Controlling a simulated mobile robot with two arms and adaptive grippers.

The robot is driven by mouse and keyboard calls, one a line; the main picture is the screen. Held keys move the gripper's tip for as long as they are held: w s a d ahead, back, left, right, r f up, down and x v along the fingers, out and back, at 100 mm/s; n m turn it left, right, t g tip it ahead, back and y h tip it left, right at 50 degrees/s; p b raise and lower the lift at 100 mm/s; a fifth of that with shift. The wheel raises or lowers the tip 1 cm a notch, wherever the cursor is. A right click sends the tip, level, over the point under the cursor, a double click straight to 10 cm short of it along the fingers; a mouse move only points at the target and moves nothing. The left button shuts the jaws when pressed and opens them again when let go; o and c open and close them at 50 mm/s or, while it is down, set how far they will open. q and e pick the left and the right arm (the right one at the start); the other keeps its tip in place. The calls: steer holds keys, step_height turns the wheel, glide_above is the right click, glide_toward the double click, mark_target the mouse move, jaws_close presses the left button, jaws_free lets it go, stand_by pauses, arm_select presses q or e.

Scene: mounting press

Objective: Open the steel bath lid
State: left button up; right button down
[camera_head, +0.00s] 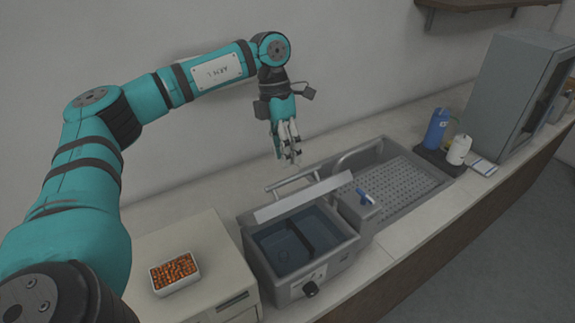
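The steel bath (335,255) stands on the counter at the lower middle, with a knob on its front. Its top is uncovered, and dark liquid or a dark interior shows inside. The lid (303,198) is a pale panel tilted up along the bath's back edge. A bar handle (285,183) shows behind the lid. My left gripper (290,160) points down above and behind the lid, appears apart from the handle and holds nothing visible. Its fingers are close together, too small to tell open from shut. My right gripper is out of view.
A perforated steel basin (395,185) adjoins the bath on the right, with a small blue-handled fitting between them. A beige box (190,255) at left bears a white tray of orange pieces (174,273). Blue (436,130) and white (458,150) bottles and a grey cabinet (505,95) stand farther right.

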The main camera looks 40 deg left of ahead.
mark_target(289, 179)
arm_select(q)
steer(key=f, duration=0.1)
steer(key=d+f, duration=0.1)
steer(key=s+f+p, duration=0.1)
steer(key=shift+d+f, duration=0.15)
steer(key=shift+d, duration=0.15)
steer(key=shift+w+a+f, duration=0.1)
steer(key=shift+w+f, duration=0.05)
steer(key=shift+f, duration=0.55)
steer(key=shift+r, duration=0.1)
steer(key=shift+c, duration=1)
jaws_close()
